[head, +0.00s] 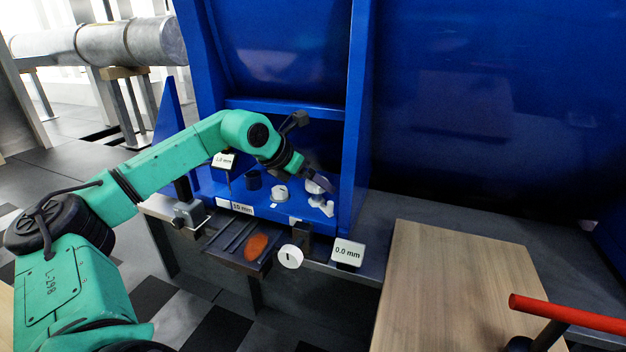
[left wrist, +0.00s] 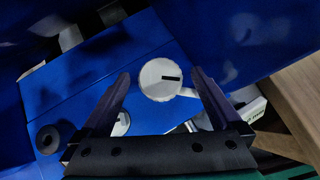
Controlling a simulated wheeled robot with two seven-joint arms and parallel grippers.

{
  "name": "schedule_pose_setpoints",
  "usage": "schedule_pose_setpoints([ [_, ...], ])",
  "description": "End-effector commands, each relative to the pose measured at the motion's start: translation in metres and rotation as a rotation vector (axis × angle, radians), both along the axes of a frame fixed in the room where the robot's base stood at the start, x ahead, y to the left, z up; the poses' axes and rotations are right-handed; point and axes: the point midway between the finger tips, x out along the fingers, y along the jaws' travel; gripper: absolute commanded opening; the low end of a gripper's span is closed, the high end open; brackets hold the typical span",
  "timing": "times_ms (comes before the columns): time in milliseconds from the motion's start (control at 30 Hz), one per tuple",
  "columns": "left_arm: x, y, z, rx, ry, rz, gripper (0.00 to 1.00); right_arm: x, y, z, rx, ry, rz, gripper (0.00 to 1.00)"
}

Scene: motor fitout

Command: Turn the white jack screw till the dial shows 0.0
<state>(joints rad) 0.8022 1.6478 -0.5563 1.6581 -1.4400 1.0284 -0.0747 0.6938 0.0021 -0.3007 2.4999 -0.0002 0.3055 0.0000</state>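A white round knob (left wrist: 160,78) with a short black mark sits between the spread fingers of my left gripper (left wrist: 163,76) in the left wrist view, with gaps on both sides. In the head view my left gripper (head: 318,187) is at a white knob (head: 313,186) inside the blue frame, partly hiding it. Another white knob (head: 280,192) stands left of it, and a white disc with a dark mark (head: 290,256) is at the bench's front. One display (head: 347,252) reads 0.0 mm; another (head: 223,160) appears to read 1.0 mm. My right gripper is out of view.
Blue walls (head: 361,110) rise close around the knobs. A dark cylinder (head: 253,180) stands left of them. A dark tray with an orange patch (head: 256,246) is in front. A wooden board (head: 450,290) and a red bar (head: 570,314) are at the right.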

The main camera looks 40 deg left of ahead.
Motion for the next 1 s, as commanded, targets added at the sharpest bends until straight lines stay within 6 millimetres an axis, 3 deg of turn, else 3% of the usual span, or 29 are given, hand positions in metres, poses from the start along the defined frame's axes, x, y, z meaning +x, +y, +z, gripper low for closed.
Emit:
schedule_pose_setpoints([
  [33, 0.0, 0.0, 0.0, 0.0, 0.0, 0.0, 0.83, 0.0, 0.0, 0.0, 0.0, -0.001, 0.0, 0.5],
  [200, 0.0, 0.0, 0.0, 0.0, 0.0, 0.0, 0.18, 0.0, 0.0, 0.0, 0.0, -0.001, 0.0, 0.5],
  [233, 0.0, 0.0, 0.0, 0.0, 0.0, 0.0, 0.13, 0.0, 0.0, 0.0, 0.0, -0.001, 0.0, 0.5],
  [667, 0.0, 0.002, 0.0, -0.002, 0.002, -0.08, 0.13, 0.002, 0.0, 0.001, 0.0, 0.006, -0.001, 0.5],
  [1000, 0.001, 0.005, 0.005, -0.006, 0.002, -0.336, 0.13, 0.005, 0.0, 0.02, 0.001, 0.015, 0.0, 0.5],
])
